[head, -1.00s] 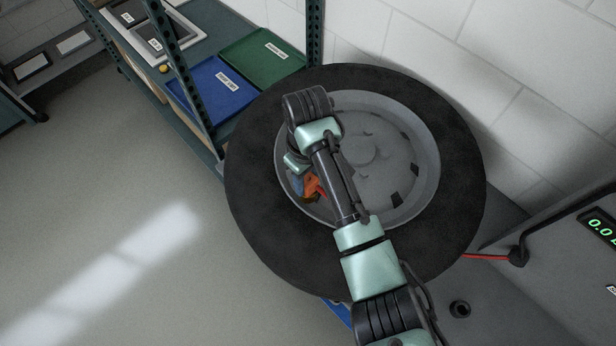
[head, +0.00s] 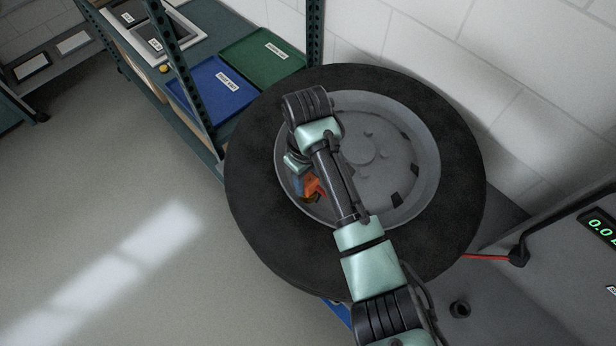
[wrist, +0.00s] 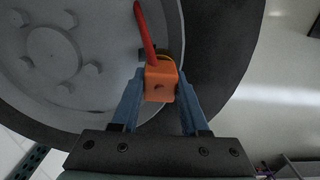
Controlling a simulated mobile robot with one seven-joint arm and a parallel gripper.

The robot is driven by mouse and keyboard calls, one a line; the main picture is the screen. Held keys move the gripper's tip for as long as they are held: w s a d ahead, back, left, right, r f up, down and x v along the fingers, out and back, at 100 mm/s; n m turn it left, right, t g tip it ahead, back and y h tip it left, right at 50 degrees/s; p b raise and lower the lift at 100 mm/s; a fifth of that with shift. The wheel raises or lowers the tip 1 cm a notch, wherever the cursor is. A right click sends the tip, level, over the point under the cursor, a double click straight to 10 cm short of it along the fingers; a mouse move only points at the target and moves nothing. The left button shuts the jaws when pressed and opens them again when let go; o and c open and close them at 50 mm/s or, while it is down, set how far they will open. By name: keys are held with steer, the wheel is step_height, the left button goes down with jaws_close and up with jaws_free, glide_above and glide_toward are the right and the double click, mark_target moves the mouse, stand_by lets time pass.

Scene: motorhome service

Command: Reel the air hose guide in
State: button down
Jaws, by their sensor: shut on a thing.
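The air hose guide is an orange block (wrist: 160,82), with a red hose (wrist: 145,30) running up from it in the wrist view. My gripper (wrist: 160,95) has its blue fingers closed on the sides of the orange block. In the head view my gripper (head: 299,184) is at the left part of the wheel's grey rim, partly hidden by my arm. The orange block (head: 314,187) shows there too. The wheel (head: 255,170) has a black tyre around a grey dished rim. In the wrist view a small dark and yellowish part sits just behind the block.
A shelf holds a blue tray (head: 212,92) and a green tray (head: 262,57) behind the wheel. A grey unit with a green display (head: 602,227) stands at right, with a red hose (head: 485,257) at its dark fitting. The floor at left is clear.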

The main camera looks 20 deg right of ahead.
mark_target(308, 179)
steer(key=shift+r+p, duration=0.65)
steer(key=shift+p, duration=0.05)
stand_by(0.5)
steer(key=c, duration=1)
jaws_free()
steer(key=shift+c, duration=0.2)
jaws_close()
steer(key=shift+r+p, duration=1.65)
steer(key=shift+r, duration=0.35)
steer(key=shift+o, duration=0.5)
jaws_free()
jaws_close()
